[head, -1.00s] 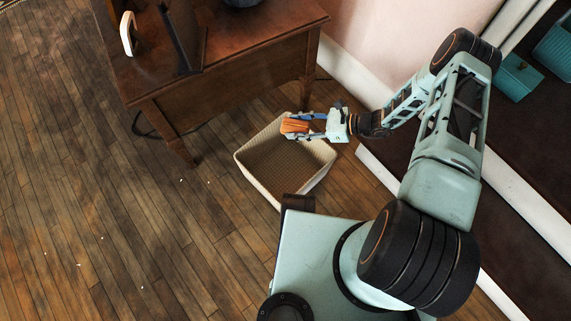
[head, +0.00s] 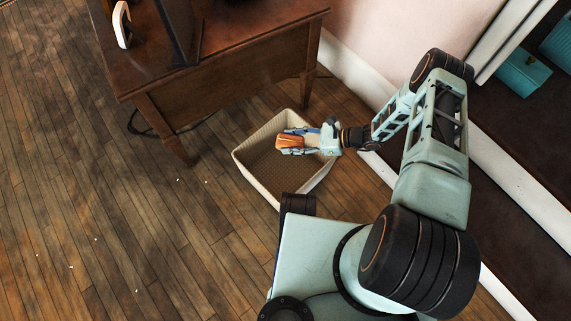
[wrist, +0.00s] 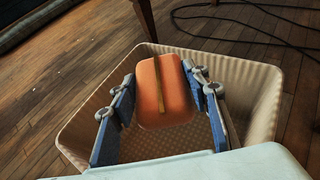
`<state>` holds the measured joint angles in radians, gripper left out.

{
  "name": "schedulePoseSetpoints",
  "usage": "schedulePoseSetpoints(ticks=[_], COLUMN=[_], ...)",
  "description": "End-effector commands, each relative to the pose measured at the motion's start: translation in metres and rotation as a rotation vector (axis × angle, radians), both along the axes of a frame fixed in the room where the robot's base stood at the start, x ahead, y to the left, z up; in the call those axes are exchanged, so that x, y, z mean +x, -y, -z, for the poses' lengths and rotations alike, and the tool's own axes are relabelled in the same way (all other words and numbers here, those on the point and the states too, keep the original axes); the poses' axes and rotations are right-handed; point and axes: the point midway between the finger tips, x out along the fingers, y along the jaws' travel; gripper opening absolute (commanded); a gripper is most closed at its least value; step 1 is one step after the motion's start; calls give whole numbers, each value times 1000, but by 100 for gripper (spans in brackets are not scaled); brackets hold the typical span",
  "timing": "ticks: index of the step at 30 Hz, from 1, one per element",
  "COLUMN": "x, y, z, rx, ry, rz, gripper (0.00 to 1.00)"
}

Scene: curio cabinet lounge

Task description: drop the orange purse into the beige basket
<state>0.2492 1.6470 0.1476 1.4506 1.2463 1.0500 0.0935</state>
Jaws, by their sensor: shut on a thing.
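The orange purse (head: 289,141) is held between the fingers of my gripper (head: 308,141). In the wrist view the purse (wrist: 163,92) shows a tan strip down its middle, with a blue finger of my gripper (wrist: 160,100) on each side. The beige basket (head: 258,180) stands on the floor, with an open top. In the head view the purse appears over the basket's opening. In the wrist view the basket's rim (wrist: 262,72) surrounds the purse and fingers on several sides. The exact height of the purse above the basket floor is hard to tell.
A dark wooden desk (head: 215,75) stands behind the basket, its legs close by. A dark cable (wrist: 245,25) lies on the floor beyond the basket. A teal box (head: 522,75) sits on a dark shelf at right. The wooden floor (head: 90,200) at left is mostly clear.

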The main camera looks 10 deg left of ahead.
Motion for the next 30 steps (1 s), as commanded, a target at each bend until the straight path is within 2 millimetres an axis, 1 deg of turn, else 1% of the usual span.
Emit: schedulePoseSetpoints(ticks=[6, 7, 12, 20, 23, 26, 30], x=[0, 0, 0, 0, 0, 1, 2], y=[0, 0, 0, 0, 5, 16, 42], z=[0, 0, 0, 0, -1, -5, -17], rx=[1, 1, 0, -1, -1, -2, -1], ry=[0, 0, 0, -1, -1, -1, 2], rz=[0, 0, 0, 0, 1, 1, 4], gripper=[16, 44, 63, 63, 63, 63, 63])
